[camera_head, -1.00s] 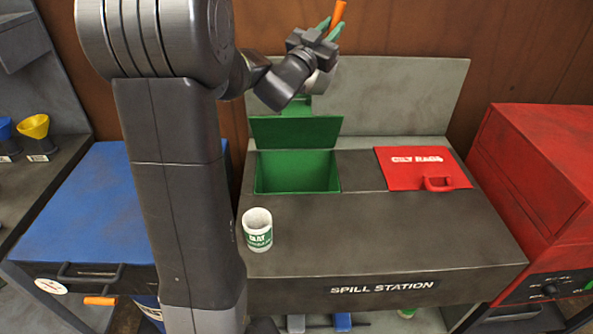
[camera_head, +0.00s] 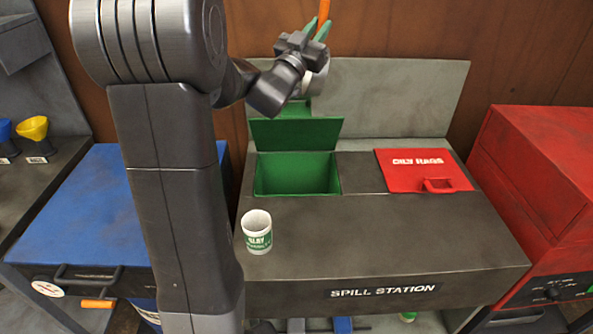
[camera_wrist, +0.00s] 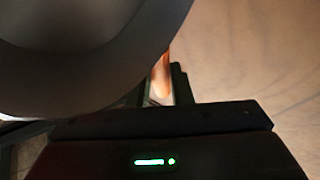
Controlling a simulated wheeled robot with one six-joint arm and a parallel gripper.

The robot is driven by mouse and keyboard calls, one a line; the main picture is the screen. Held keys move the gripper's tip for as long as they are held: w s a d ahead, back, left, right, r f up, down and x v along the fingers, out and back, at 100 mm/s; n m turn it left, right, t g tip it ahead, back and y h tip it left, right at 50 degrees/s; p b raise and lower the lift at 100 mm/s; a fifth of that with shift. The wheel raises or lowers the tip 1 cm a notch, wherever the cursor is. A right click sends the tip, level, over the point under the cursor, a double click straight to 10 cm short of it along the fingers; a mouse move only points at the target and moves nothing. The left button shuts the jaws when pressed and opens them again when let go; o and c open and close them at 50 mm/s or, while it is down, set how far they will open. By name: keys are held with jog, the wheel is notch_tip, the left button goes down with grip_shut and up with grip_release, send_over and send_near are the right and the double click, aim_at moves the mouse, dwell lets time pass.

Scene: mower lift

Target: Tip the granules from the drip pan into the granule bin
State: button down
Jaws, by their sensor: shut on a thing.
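My gripper (camera_head: 316,30) is raised above and behind the open green granule bin (camera_head: 297,176). Its green-tipped fingers are shut on an orange handle (camera_head: 324,10), which runs out of the top of the head view. In the wrist view the handle (camera_wrist: 161,80) leads up to a large grey rounded pan (camera_wrist: 85,75), which looks like the drip pan. Only part of the pan's curved surface shows, so its granules are hidden. The bin's green lid (camera_head: 297,133) stands up at the back, and the visible inside of the bin is plain green.
A white and green clay tub (camera_head: 257,232) stands on the spill station top (camera_head: 380,235), in front of the bin. A red oily rags lid (camera_head: 420,170) is to the right. A red cabinet (camera_head: 540,180) and a blue-topped cart (camera_head: 70,220) flank the station.

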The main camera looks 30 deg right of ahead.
jog(key=shift+w+a+r+n+t+b, duration=0.1)
jog(key=shift+w+a+n+t+b, duration=0.4)
jog(key=shift+a+n+t, duration=0.3)
jog(key=shift+w+a+n+t+b, duration=0.25)
jog(key=shift+a+n+t+b, duration=0.15)
jog(key=shift+b, duration=0.2)
jog(key=shift+w+a+n+t+b, duration=0.2)
jog(key=shift+a+n+t+b, duration=0.1)
jog(key=shift+a+n+b, duration=0.25)
jog(key=shift+w+a+f+n+t+y+b, duration=0.1)
jog(key=shift+w+a+n+t+y+b, duration=0.3)
jog(key=shift+a+n+t+b, duration=0.6)
jog(key=shift+w+a+f+n+t+y+b, duration=0.15)
jog(key=shift+w+a+n+t+y+b, duration=0.3)
jog(key=shift+n+t+b, duration=0.6)
jog(key=shift+w+a+f+n+t+y+b, duration=0.1)
jog(key=shift+w+a+n+t+y+b, duration=0.3)
jog(key=shift+a+n+t+b, duration=0.65)
jog(key=shift+w+a+f+n+t+y+b, duration=0.35)
jog(key=shift+a+n+t+y+b, duration=0.2)
jog(key=shift+n+t+y+b, duration=0.55)
jog(key=shift+w+a+f+n+t+y+b, duration=0.4)
jog(key=shift+a+n+y+b, duration=0.25)
jog(key=shift+n+b, duration=0.85)
jog(key=shift+w+a+f+n+t+y+b, duration=0.35)
jog(key=shift+a+n+t+y+b, duration=0.25)
jog(key=shift+n+y+b, duration=0.7)
